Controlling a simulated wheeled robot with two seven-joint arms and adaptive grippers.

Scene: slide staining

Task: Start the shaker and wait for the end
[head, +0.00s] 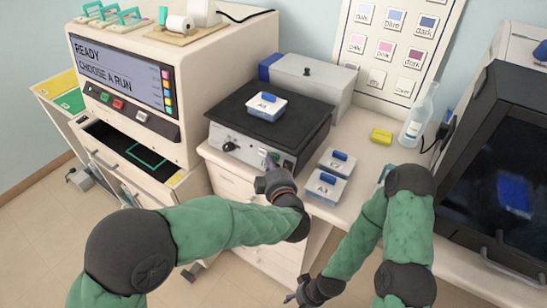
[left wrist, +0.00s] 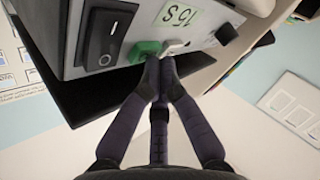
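The shaker (head: 222,138) stands on the counter with a flat black platform (head: 240,112). A small white box with a blue handle (head: 267,107) sits on the platform. The shaker's front has a knob (head: 229,146). My right gripper (head: 292,298) is low near the bottom edge, small and partly cut off.
Two more blue-handled boxes (head: 338,162) (head: 325,187) stand right of the shaker. A yellow block (head: 381,136) and a clear bottle (head: 418,115) are behind them. A machine (head: 190,105) on the left reads READY, CHOOSE A RUN. A dark-fronted unit (head: 500,170) stands at right.

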